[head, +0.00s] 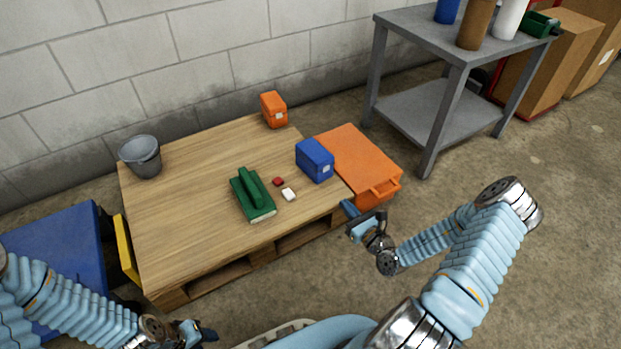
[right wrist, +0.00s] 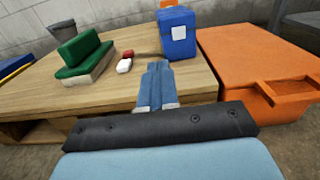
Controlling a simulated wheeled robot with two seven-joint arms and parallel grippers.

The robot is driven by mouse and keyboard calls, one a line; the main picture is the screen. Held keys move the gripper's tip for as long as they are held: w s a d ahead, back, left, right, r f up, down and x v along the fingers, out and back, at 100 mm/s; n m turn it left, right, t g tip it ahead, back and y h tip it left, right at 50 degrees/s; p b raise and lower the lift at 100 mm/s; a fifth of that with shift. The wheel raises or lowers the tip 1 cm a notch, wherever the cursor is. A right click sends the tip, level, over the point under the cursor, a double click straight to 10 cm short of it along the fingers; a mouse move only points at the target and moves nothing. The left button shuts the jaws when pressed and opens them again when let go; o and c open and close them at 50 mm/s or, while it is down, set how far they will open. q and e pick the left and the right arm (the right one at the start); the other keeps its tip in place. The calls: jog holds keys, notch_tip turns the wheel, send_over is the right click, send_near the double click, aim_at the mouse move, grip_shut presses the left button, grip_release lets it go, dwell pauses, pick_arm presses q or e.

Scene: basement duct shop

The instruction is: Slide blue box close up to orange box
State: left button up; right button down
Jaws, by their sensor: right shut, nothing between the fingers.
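The blue box (head: 315,160) stands upright near the right edge of a wooden pallet top, a white label on its side. The small orange box (head: 273,109) stands at the pallet's back edge, with clear wood between the two. In the right wrist view the blue box (right wrist: 178,34) is ahead of the fingers, and a bit of the orange box (right wrist: 168,3) shows behind it. My right gripper (head: 347,208) is shut and empty at the pallet's front right corner, apart from the blue box. My left gripper (head: 203,334) is at the bottom edge; its jaws are unclear.
A large orange case (head: 355,158) lies right beside the pallet (head: 185,215), close to the blue box. A green tool (head: 252,195), a red block (head: 278,181) and a white block (head: 289,194) lie left of it. A grey bucket (head: 141,157) stands at the far left.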

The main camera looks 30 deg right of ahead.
aim_at(318, 171)
jog(key=w+b, duration=0.1)
jog(key=w, duration=0.3)
jog(key=w+b, duration=0.1)
jog(key=w, duration=0.4)
jog(key=w+a+b, duration=0.1)
jog(key=w, duration=0.3)
jog(key=shift+w, duration=0.4)
jog(key=shift+w, duration=0.1)
